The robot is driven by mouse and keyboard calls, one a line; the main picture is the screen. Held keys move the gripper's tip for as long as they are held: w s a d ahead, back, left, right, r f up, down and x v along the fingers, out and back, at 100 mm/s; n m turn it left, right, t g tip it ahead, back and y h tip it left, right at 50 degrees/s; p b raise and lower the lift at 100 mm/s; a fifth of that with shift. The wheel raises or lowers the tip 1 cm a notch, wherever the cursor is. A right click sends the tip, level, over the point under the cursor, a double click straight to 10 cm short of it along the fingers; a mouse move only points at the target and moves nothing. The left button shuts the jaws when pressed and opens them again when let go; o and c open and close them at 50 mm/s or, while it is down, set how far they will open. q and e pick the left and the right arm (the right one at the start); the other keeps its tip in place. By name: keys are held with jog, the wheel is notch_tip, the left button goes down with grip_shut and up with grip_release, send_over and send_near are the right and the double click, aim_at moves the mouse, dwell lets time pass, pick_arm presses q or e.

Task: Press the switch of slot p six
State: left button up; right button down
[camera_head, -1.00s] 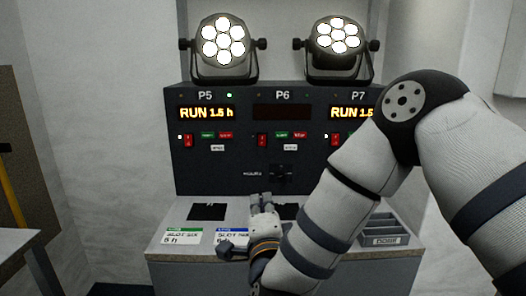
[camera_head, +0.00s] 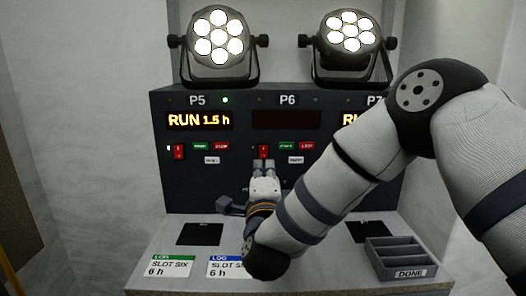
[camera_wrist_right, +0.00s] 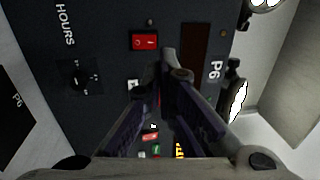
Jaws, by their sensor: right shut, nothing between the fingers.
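The P6 slot (camera_head: 287,100) is the middle section of the dark panel, with a dark display (camera_head: 287,120) and a red rocker switch (camera_head: 263,151). The switch also shows in the right wrist view (camera_wrist_right: 144,41), left of the dark display there. My right gripper (camera_head: 263,164) is shut and empty, its fingertips pointing at the panel just below the switch in the head view. In the wrist view the fingertips (camera_wrist_right: 171,62) appear beside the switch; I cannot tell whether they touch the panel. My left gripper is not in view.
Slot P5 (camera_head: 201,101) shows RUN 1.5 h; P7 is partly hidden by my right arm. Two lit par cans (camera_head: 217,36) (camera_head: 350,31) stand on top. Two cards (camera_head: 168,267) (camera_head: 228,267) and a DONE tray (camera_head: 400,256) lie on the counter. An HOURS knob (camera_wrist_right: 82,77) is close by.

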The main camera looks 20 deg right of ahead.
aim_at(263, 152)
jog(key=b+x, duration=0.1)
jog(key=x, duration=0.7)
jog(key=shift+w+f, duration=0.15)
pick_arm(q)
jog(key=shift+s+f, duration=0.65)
pick_arm(e)
jog(key=shift+w+d+r, duration=0.2)
jog(key=shift+w, duration=0.3)
